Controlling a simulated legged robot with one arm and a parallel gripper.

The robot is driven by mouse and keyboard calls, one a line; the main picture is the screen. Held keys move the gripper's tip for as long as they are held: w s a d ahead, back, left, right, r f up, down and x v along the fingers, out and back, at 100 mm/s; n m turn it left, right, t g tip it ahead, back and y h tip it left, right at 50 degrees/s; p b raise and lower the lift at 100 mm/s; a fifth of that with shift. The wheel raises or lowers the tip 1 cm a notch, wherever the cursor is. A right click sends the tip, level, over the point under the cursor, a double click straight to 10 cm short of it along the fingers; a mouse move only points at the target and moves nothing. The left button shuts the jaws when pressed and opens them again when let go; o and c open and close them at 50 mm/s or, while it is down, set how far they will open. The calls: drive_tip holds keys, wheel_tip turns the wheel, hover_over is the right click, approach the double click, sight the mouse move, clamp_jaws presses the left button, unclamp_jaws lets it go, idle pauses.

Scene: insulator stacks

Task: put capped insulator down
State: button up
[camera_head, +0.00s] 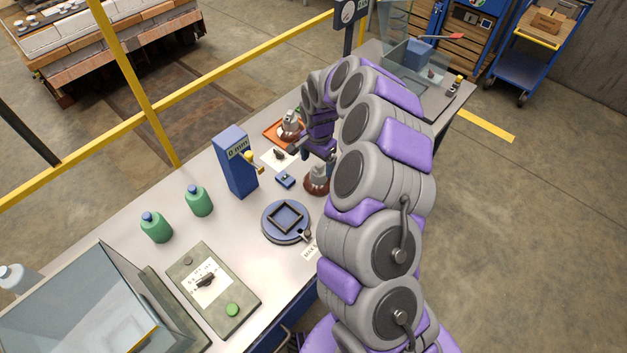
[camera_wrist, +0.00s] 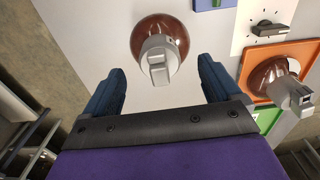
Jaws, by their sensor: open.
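A brown insulator with a grey metal cap (camera_wrist: 160,45) stands on the pale tabletop, ahead of and between my finger tips in the wrist view. It also shows in the head view (camera_head: 318,180), just beside my gripper. My gripper (camera_wrist: 158,75) is open, with dark blue fingers spread apart and nothing held between them. In the head view my gripper (camera_head: 312,150) is low over the bench, partly hidden by my arm. A second capped brown insulator (camera_wrist: 275,78) sits on an orange tray (camera_wrist: 250,97) to the right; it also shows in the head view (camera_head: 290,122).
A blue gauge post (camera_head: 235,165), a small blue block (camera_head: 285,180) and a round blue fixture (camera_head: 286,222) stand nearby. Green bottles (camera_head: 198,200), a control panel (camera_head: 213,290) and a clear-walled box (camera_head: 90,305) are farther left. A yellow rail (camera_head: 235,65) runs behind the bench.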

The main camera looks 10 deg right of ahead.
sight(324, 169)
drive_tip(key=d+f, duration=0.1)
drive_tip(key=d+f+b, duration=0.1)
drive_tip(key=f, duration=0.1)
drive_tip(key=shift+w+d+f, duration=0.1)
drive_tip(key=shift+w+d, duration=0.1)
drive_tip(key=shift+d, duration=0.15)
drive_tip(key=a+f, duration=0.2)
drive_tip(key=a, duration=0.1)
drive_tip(key=shift+b, duration=0.3)
drive_tip(key=shift+a+r, duration=0.1)
drive_tip(key=shift+a, duration=0.25)
drive_tip(key=d, duration=0.3)
drive_tip(key=c, duration=0.5)
drive_tip(key=shift+d, duration=0.15)
drive_tip(key=shift+c, duration=1.5)
drive_tip(key=shift+a, duration=1.25)
drive_tip(key=c, duration=0.4)
drive_tip(key=shift+a, duration=0.15)
drive_tip(key=shift+c, duration=1)
drive_tip(key=shift+d, duration=0.45)
drive_tip(key=c, duration=0.3)
drive_tip(key=shift+d, duration=0.5)
clamp_jaws()
